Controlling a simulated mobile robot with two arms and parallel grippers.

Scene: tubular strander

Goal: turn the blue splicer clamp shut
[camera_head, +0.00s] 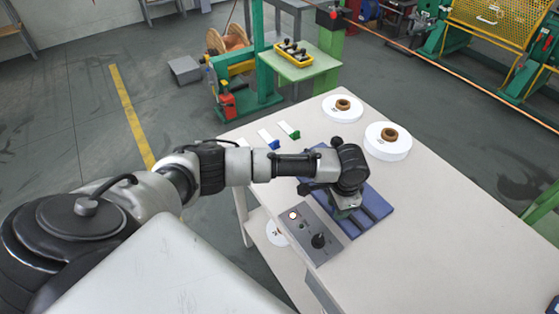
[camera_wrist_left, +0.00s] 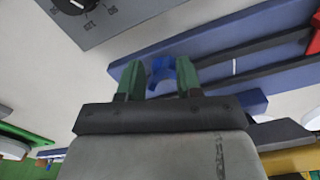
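The splicer is a blue plate (camera_head: 376,199) with dark rails, lying on the pale table; in the wrist view the plate (camera_wrist_left: 215,38) runs diagonally. The blue clamp (camera_wrist_left: 162,71) is a small rounded part at the plate's near edge. My left gripper (camera_wrist_left: 160,70) has green fingers standing apart, one on each side of the clamp. The right finger looks very close to it; contact is unclear. In the head view my left gripper (camera_head: 345,204) is over the splicer and hides the clamp. My right gripper is in neither view.
A grey control box (camera_head: 312,236) with a black knob sits beside the splicer. Two white reels (camera_head: 388,148) (camera_head: 342,112) and small green (camera_head: 289,131) and blue (camera_head: 269,141) tagged pieces lie at the table's far side. The table's right front is clear.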

